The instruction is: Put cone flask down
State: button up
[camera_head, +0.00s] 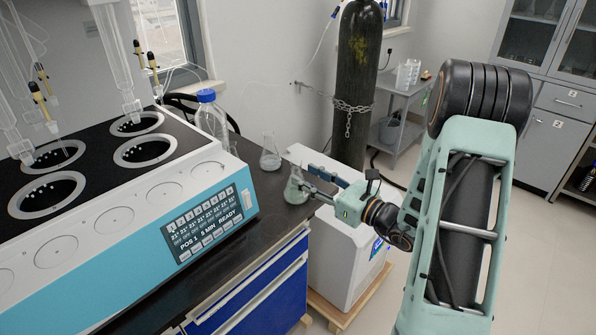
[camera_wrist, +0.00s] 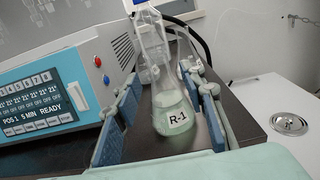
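A clear cone flask with pale greenish liquid and an "R-1" label (camera_wrist: 176,120) is upright between the fingers of my gripper (camera_wrist: 168,112). In the wrist view a gap shows between the flask and each blue finger pad, so the gripper looks open around it. In the head view the same flask (camera_head: 294,188) is at the right end of the dark bench top (camera_head: 262,190), close to its edge, with my gripper (camera_head: 303,184) reaching in from the right. Its base appears to be on the bench, though contact is hard to confirm.
A second cone flask (camera_head: 270,155) stands just behind on the bench. A clear bottle with a blue cap (camera_head: 207,97) stands farther left. The distiller with its display (camera_head: 208,222) fills the left side. A white cabinet (camera_head: 345,250) and a dark gas cylinder (camera_head: 357,80) are beyond the bench.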

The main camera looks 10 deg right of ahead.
jog(key=v, duration=0.7)
jog(key=shift+s, duration=0.25)
jog(key=shift+d, duration=0.1)
